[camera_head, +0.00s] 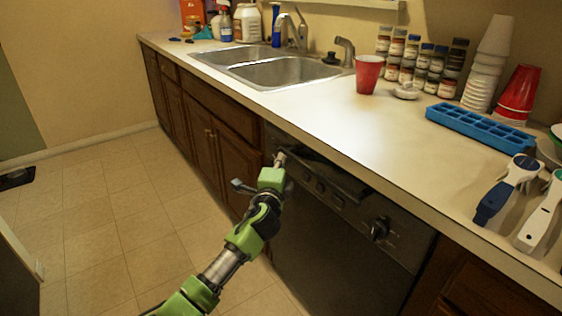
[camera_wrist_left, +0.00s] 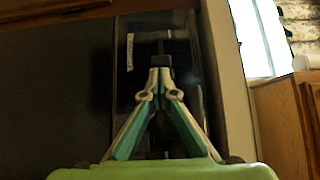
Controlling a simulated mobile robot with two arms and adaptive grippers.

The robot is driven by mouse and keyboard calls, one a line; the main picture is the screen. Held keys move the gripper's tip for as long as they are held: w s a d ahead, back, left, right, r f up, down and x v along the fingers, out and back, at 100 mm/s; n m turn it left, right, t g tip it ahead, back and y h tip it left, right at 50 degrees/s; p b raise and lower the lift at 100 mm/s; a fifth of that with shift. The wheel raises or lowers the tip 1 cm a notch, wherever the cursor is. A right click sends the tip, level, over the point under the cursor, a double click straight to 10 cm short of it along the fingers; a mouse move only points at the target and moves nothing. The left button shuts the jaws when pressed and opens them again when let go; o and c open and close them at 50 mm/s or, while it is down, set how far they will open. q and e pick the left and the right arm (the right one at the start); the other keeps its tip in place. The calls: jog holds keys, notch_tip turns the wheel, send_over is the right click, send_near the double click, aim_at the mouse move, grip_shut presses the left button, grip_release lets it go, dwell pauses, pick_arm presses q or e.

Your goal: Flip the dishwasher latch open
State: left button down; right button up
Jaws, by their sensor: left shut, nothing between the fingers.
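The dishwasher (camera_head: 330,255) has a dark front set under the counter, with a control panel (camera_head: 335,190) along its top and a round black knob (camera_head: 379,229) at its right. My left gripper (camera_head: 280,158) reaches up to the left end of that panel, just below the counter edge. In the left wrist view the gripper (camera_wrist_left: 161,70) is shut and empty, its fingertips together in front of the dark panel (camera_wrist_left: 125,50). The latch is too small and dark to make out clearly near the fingertips; I cannot tell whether they touch it. My right gripper is out of view.
The counter (camera_head: 300,115) overhangs the panel closely. On it are a red cup (camera_head: 368,74), spice jars, stacked cups, a blue ice tray (camera_head: 480,128) and utensils (camera_head: 510,185). Wooden cabinets (camera_head: 215,150) flank the dishwasher. The tiled floor (camera_head: 100,210) is open at left.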

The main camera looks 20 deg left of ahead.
aim_at(276, 145)
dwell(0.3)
pick_arm(q)
jog(key=w+a, duration=0.2)
jog(key=a, duration=0.1)
jog(key=shift+w+a+r, duration=0.1)
jog(key=shift+w+a, duration=0.05)
jog(key=shift+w, duration=0.1)
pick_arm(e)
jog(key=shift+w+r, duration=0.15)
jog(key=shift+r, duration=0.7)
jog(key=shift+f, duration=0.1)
